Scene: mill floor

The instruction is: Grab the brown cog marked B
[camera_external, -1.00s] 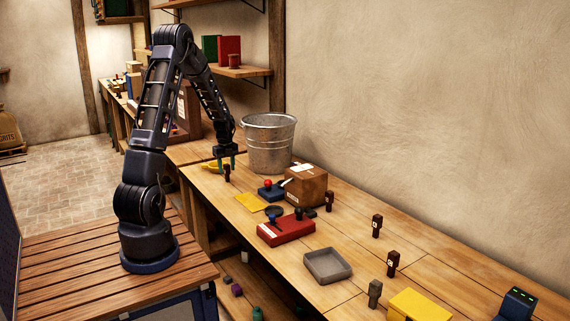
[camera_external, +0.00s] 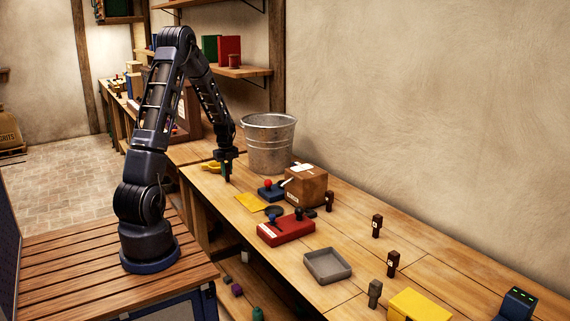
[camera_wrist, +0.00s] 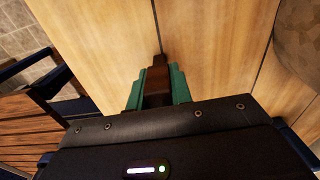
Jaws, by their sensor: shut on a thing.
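My gripper (camera_external: 227,171) is at the far end of the bench, in front of the metal bucket. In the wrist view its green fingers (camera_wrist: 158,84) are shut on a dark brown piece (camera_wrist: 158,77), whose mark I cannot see. In the external view the fingers mostly hide that piece, and I cannot tell if it still touches the bench. Other dark brown pieces with small pale labels stand upright along the bench: one by the box (camera_external: 329,201), one further right (camera_external: 377,226) and one nearer the front (camera_external: 393,263). Their letters are too small to read surely.
The bucket (camera_external: 268,145) and a cardboard box (camera_external: 307,187) stand close to my gripper. A yellow object (camera_external: 211,166) lies just left of it. A red block (camera_external: 286,229), a grey tray (camera_external: 328,265) and a grey piece (camera_external: 375,292) are further along the bench.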

